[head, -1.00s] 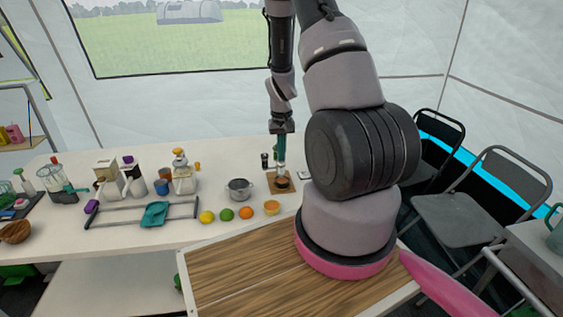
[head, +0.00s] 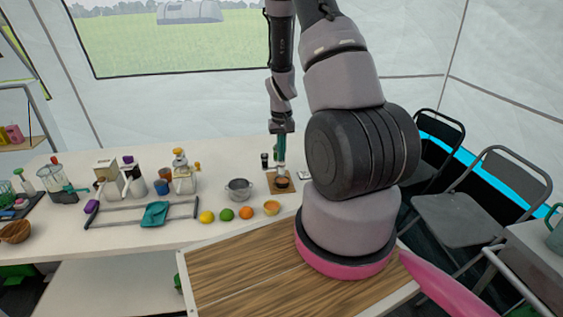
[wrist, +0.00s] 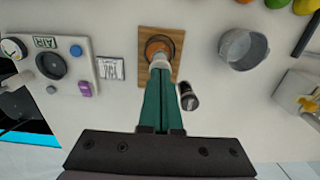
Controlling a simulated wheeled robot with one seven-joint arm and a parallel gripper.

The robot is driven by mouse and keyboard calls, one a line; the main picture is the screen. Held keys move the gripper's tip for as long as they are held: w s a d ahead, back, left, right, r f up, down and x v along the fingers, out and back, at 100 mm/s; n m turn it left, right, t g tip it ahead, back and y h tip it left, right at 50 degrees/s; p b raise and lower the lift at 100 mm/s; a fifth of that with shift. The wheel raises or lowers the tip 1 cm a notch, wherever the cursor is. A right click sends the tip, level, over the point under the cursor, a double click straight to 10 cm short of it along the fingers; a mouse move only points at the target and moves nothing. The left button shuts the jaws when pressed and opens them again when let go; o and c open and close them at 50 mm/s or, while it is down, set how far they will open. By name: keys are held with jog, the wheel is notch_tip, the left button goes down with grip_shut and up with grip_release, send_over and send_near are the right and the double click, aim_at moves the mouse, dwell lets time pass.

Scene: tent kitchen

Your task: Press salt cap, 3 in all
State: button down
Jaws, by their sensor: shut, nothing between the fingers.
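My gripper (head: 281,164) points down over the small wooden board (head: 292,188). Its green fingers are together and empty; it also shows in the wrist view (wrist: 161,68). A pale piece sits at the fingertips; I cannot tell whether it is part of the fingers or a cap. Under it on the board (wrist: 147,82) is a round thing with a copper-brown inside (wrist: 159,43), partly hidden by the fingers. A small dark-topped jar (wrist: 187,97) stands beside the fingers, apart from them. I cannot make out which item bears the salt cap.
A grey pot (head: 238,189) stands left of the board. Several fruits, including a lime (head: 226,214), lie in front. A panel with a gauge and knobs (wrist: 62,67) and a white switch plate (wrist: 110,68) lie on the board's other side. The counter left of the board is crowded.

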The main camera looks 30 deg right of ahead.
jog(key=shift+f, duration=0.45)
dwell(0.4)
jog(key=shift+r, duration=0.45)
dwell(0.4)
jog(key=shift+r, duration=3)
jog(key=shift+r, duration=0.1)
